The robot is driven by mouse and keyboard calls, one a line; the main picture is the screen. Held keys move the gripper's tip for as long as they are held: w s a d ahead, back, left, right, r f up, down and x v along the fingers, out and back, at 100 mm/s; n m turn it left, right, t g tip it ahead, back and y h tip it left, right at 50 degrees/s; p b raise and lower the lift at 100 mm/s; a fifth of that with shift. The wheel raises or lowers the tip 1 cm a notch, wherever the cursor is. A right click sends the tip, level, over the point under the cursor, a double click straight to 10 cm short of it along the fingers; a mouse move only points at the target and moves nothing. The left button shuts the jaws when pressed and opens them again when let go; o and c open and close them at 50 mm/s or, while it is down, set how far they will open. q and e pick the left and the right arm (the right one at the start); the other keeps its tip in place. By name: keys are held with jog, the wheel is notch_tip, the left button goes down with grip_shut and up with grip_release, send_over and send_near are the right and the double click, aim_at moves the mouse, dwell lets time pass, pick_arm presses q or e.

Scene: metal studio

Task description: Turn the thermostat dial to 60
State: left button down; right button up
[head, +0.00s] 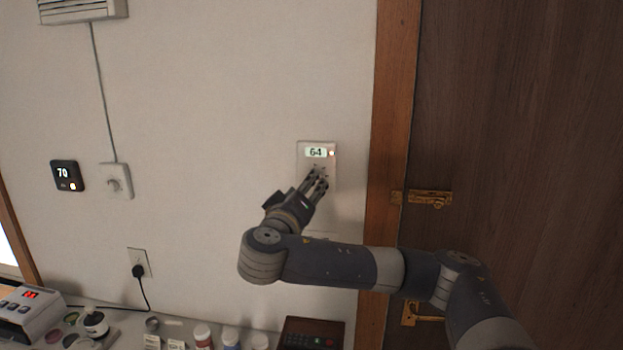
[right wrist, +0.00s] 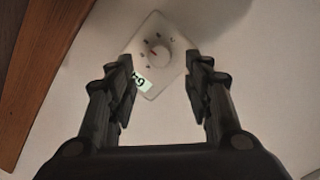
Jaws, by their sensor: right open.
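The thermostat (head: 330,148) is a pale wall plate with a lit display (head: 315,152) reading 64 in the head view. In the right wrist view the thermostat (right wrist: 176,52) appears tilted, with its round dial (right wrist: 153,51) between and beyond my fingertips. A red mark shows on the dial. My right gripper (head: 318,177) is in front of the plate's lower part and hides the dial in the head view. Its fingers (right wrist: 160,70) are open with nothing between them, and contact with the dial cannot be seen. My left gripper is not in view.
A wooden door with a brass latch (head: 428,198) is at the right. A black unit (head: 67,175) reading 70 and a white dial box (head: 116,181) are on the wall at left. A counter (head: 180,322) below holds jars and a dark box (head: 311,333).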

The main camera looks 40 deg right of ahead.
pick_arm(q)
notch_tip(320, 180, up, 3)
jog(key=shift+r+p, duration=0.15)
jog(key=shift+p, duration=1)
pick_arm(e)
jog(key=x, duration=0.5)
jog(key=shift+w+d+r, duration=0.1)
jog(key=shift+w+d, duration=0.1)
jog(key=shift+d, duration=0.1)
jog(key=shift+c, duration=0.3)
jog(key=c, duration=1)
